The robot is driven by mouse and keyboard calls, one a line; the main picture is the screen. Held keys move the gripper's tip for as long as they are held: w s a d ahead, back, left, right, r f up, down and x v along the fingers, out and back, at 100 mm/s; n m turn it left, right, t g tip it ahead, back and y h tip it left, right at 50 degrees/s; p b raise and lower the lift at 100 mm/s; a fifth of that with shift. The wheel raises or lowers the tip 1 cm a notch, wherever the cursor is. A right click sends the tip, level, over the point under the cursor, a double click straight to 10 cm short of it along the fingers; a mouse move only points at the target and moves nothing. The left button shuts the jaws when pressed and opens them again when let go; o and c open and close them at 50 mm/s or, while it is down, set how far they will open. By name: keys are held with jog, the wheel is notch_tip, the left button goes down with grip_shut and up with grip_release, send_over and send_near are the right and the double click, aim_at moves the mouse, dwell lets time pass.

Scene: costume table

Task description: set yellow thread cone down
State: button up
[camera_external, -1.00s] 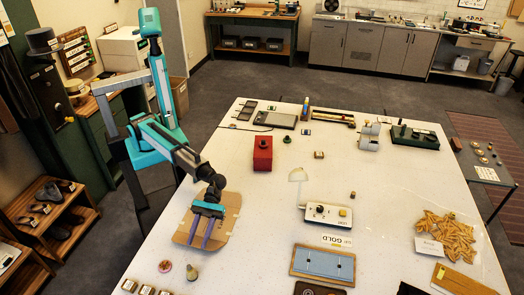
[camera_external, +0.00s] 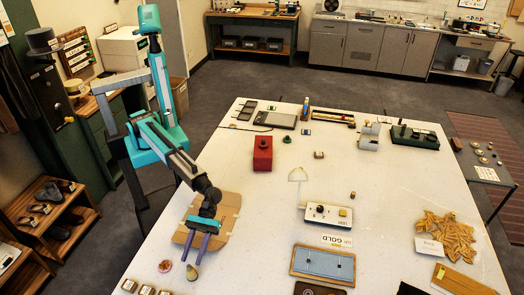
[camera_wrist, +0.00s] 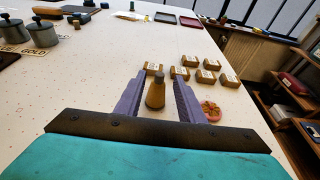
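The yellow thread cone (camera_external: 192,273) stands upright on the white table near its front left edge, a dull yellow-brown cone with a dark top. In the wrist view the cone (camera_wrist: 155,95) appears between the two purple fingers, with a gap on both sides. My gripper (camera_external: 197,258) is open and empty, with its fingers pointing down toward the cone. The gripper (camera_wrist: 157,90) shows no contact with the cone. Whether the fingertips reach around it or stop just short, I cannot tell.
A brown cardboard piece (camera_external: 228,215) lies beneath and behind my gripper. A pink round item (camera_external: 165,266) sits left of the cone. Several small labelled wooden blocks (camera_wrist: 208,75) stand beyond the cone in the wrist view. A blue panel tray (camera_external: 322,264) lies to the right.

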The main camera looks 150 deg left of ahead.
aim_at(189, 266)
jog(key=shift+p+x, duration=0.8)
jog(key=shift+x, duration=1.45)
grip_shut()
